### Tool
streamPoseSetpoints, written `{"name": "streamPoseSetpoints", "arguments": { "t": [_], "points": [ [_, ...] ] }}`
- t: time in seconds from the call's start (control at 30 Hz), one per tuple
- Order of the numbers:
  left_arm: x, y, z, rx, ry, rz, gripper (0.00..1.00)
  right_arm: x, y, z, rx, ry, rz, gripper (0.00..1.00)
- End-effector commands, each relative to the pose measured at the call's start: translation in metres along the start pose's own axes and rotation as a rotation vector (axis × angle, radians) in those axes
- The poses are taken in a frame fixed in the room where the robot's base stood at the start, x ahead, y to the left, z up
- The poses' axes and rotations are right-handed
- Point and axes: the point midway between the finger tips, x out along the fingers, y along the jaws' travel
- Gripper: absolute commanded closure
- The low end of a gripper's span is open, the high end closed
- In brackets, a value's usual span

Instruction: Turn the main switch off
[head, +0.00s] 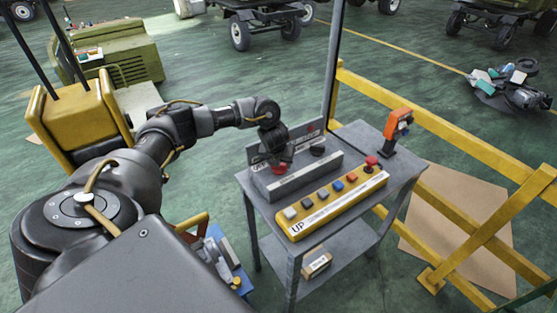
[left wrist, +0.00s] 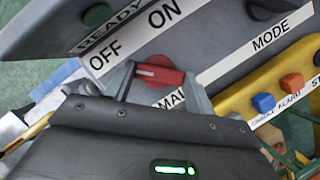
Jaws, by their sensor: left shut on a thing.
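The main switch is a red knob (left wrist: 160,76) on a grey panel, with OFF and ON labels above it and a partly hidden label beginning "MAI" below. A pale mark shows at the knob's left end, on the OFF label's side. My left gripper (left wrist: 159,84) is shut on the knob, one finger at each end. In the head view my left gripper (head: 275,150) reaches down onto the grey switch box (head: 305,176), with some red of the knob (head: 280,168) showing beneath it. My right gripper is not in view.
The box stands on a grey cart (head: 346,226). In front is a yellow button box (head: 330,209) with several coloured buttons. A dark mode knob (head: 317,150) sits to the right. An orange-topped device (head: 398,124) stands at the cart's right edge; a yellow railing (head: 455,145) runs beyond.

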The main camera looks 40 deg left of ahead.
Motion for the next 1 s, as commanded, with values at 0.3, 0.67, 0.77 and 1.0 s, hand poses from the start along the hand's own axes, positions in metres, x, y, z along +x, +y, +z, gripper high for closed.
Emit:
{"name": "streamPoseSetpoints", "arguments": {
  "t": [0.3, 0.67, 0.77, 1.0],
  "points": [
    [-0.0013, 0.0, 0.0032, -0.028, -0.007, 0.008, 0.68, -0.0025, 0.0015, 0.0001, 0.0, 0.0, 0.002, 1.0],
    [-0.0011, 0.0002, 0.0027, -0.027, -0.006, 0.008, 0.3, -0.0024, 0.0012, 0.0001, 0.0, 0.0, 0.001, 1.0],
    [-0.0007, 0.0001, 0.0019, -0.025, -0.004, 0.008, 0.24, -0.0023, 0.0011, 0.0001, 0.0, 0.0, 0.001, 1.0],
    [-0.0012, -0.0003, 0.001, -0.023, -0.002, 0.008, 0.24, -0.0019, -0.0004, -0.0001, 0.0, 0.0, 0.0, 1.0]
  ]
}}
